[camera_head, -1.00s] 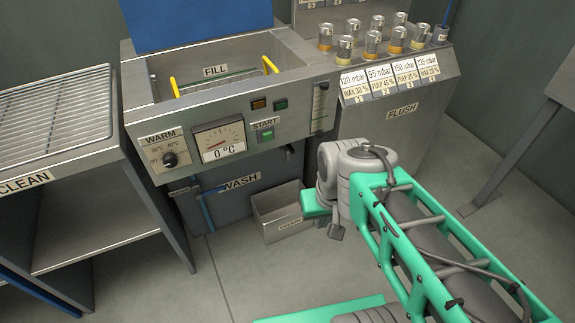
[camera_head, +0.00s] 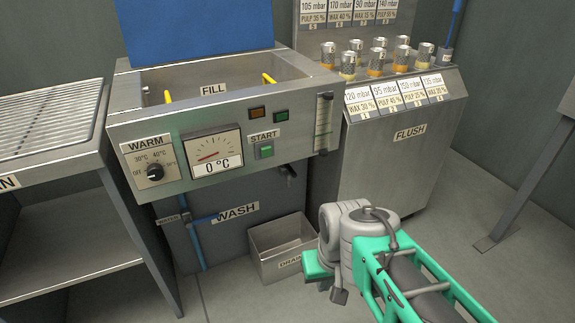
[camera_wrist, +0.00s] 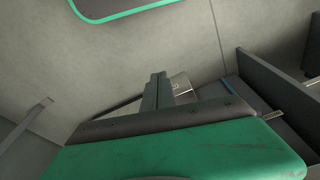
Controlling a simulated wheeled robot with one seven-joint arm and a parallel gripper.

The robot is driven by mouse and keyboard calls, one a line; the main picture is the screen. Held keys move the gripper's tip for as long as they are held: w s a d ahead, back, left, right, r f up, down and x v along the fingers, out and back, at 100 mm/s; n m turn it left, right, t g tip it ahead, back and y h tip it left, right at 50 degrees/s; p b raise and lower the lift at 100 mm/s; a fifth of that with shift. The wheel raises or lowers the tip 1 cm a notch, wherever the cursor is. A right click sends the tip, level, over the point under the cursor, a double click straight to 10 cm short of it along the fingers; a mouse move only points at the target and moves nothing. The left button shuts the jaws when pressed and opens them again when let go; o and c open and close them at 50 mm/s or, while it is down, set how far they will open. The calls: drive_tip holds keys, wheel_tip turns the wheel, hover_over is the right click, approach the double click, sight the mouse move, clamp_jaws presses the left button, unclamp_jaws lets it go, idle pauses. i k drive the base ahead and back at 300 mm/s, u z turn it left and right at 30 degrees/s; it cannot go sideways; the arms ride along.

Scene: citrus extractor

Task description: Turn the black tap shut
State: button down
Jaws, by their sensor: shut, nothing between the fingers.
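The black tap (camera_head: 288,171) is a small dark piece under the right part of the wash tank's front, above the open metal drain box (camera_head: 262,266). Its details are too small to tell how far it is turned. My gripper (camera_wrist: 157,78) shows in the wrist view with its two dark fingers together and nothing between them. In the head view, my green hand is low, at the right side of the drain box, below and to the right of the tap; the fingers cannot be made out there. I cannot make out the tap in the wrist view.
The wash tank (camera_head: 120,125) has a dial, a WARM knob (camera_head: 155,172) and a START button (camera_head: 265,150). A blue pipe (camera_head: 193,240) runs down its lower front. The FLUSH cabinet (camera_head: 385,170) with several jars stands right. A rack (camera_head: 70,265) stands left. Floor in front is clear.

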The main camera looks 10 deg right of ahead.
sight(289, 167)
drive_tip(key=z, duration=1.35)
drive_tip(key=k, duration=0.95)
drive_tip(key=u, duration=1.8)
drive_tip(key=i, duration=1)
